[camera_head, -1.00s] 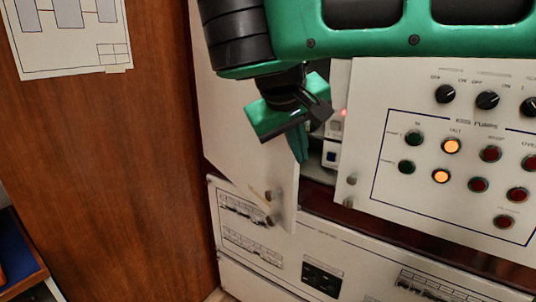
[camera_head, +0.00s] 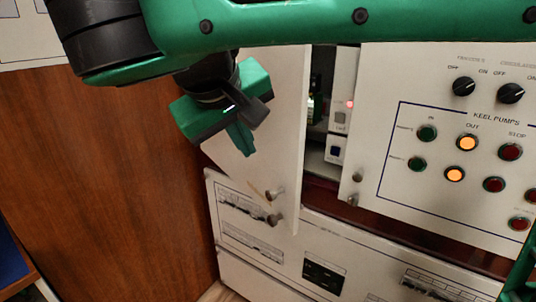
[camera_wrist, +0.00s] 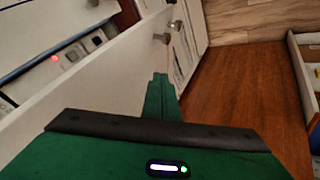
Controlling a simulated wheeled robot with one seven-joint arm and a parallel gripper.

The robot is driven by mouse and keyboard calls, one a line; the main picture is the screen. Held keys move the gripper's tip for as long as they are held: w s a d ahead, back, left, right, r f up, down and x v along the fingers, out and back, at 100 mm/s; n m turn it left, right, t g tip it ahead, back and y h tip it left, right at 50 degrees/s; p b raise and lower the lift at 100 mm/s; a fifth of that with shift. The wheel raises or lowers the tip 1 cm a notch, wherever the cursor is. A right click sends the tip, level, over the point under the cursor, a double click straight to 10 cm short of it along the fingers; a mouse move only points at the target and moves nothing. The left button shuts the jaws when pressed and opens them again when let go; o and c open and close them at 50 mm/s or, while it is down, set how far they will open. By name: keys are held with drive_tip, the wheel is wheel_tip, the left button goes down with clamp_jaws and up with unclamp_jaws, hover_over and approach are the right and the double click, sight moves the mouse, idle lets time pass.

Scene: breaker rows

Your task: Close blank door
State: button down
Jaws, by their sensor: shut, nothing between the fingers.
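The blank door (camera_head: 285,130) is a plain white panel standing partly open at the left of the cabinet. Two knobs (camera_head: 273,207) sit near its lower free corner. Behind its free edge, a gap shows switch modules (camera_head: 335,150) and a red light. My gripper (camera_head: 242,147) is shut and empty, in front of the door's outer face, above and left of the knobs. In the wrist view the door (camera_wrist: 95,75) runs diagonally left of my fingers (camera_wrist: 161,85), with its knobs beyond the fingertips. I cannot tell whether the fingers touch the door.
A fixed panel with knobs and lit buttons (camera_head: 455,145) stands right of the gap. A lower white panel (camera_head: 300,245) runs beneath. A brown wooden wall (camera_head: 100,170) is at the left.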

drive_tip(key=shift+w+d+f, duration=1.25)
drive_tip(key=shift+w+f, duration=0.2)
drive_tip(key=shift+w, duration=0.1)
drive_tip(key=shift+w+d+f, duration=1.2)
drive_tip(key=shift+w+f, duration=0.2)
drive_tip(key=shift+w, duration=0.1)
drive_tip(key=shift+d, duration=0.1)
